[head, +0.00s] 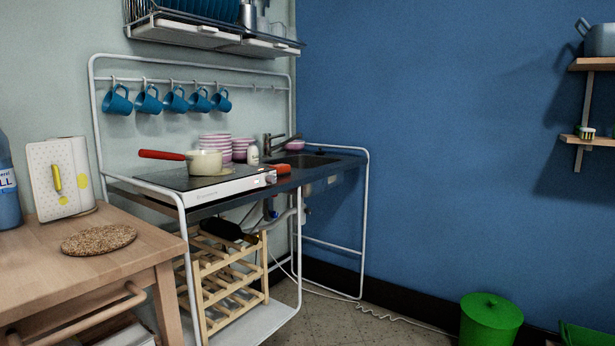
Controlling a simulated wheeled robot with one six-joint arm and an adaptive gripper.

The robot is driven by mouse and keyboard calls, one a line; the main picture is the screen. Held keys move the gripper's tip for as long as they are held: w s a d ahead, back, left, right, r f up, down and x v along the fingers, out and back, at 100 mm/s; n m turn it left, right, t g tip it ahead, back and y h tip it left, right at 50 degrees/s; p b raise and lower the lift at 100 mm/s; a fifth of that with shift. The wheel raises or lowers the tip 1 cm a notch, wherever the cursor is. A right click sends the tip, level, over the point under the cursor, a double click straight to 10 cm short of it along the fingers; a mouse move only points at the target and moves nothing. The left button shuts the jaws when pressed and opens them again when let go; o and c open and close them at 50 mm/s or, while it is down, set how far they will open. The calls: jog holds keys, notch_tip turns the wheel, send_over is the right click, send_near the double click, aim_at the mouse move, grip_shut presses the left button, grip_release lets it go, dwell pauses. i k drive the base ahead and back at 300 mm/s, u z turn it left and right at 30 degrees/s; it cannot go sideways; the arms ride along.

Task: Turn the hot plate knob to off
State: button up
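The hot plate (222,190) is a flat unit with a dark top and a white front panel, on the dark counter of a white-framed kitchen stand. Small reddish marks that look like lights show near the right end of its front panel. A small knob-like part (270,177) seems to be at that right end. It is too small to tell how it is turned. A cream pot (204,163) with a red handle pointing left stands on the hot plate. My gripper is not in view.
A wooden table (150,251) with a cork mat (98,240) stands at front left. A wooden bottle rack (228,285) is under the counter. Blue mugs (175,100) hang above. A green bin (490,320) stands at right. The floor before the stand shows a white cable.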

aim_at(272, 179)
jog(key=u, duration=0.1)
jog(key=i, duration=1.05)
jog(key=u, duration=0.35)
